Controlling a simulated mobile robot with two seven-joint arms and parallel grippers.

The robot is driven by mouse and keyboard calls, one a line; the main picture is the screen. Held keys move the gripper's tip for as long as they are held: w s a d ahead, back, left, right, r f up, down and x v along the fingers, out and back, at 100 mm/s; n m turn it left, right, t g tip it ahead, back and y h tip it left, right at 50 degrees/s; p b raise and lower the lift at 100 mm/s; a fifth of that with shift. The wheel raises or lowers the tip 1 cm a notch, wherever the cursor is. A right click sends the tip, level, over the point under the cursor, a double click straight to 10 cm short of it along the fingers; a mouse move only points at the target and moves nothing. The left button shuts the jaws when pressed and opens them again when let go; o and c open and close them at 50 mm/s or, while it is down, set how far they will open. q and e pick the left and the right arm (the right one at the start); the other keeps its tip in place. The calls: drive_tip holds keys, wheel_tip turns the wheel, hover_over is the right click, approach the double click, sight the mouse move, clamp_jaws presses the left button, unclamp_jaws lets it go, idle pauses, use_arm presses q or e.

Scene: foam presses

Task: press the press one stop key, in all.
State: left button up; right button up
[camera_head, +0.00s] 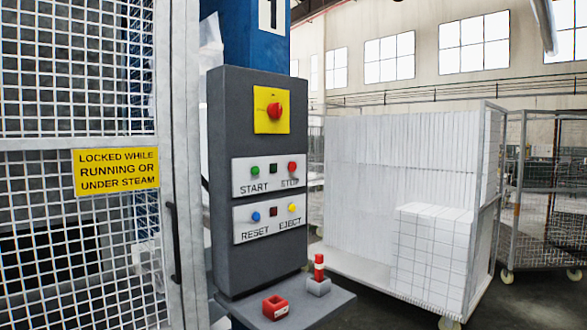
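The press one stop key (292,167) is a small red button at the right end of the upper white plate (270,175), above the word STOP. A green start key (255,171) is at the left end of that plate, with a small dark square between them. The plate is on the front of a dark grey control box (262,215) on a blue column (240,32) marked 1. Nothing covers the stop key. Neither of my grippers shows in the head view.
A red emergency knob (274,110) is above, blue reset (256,217) and yellow eject (291,208) keys below. A shelf (335,301) under the box holds a red block (275,308) and red-topped piece (319,268). Mesh gate (180,120) stands left, a loaded cart (487,195) right.

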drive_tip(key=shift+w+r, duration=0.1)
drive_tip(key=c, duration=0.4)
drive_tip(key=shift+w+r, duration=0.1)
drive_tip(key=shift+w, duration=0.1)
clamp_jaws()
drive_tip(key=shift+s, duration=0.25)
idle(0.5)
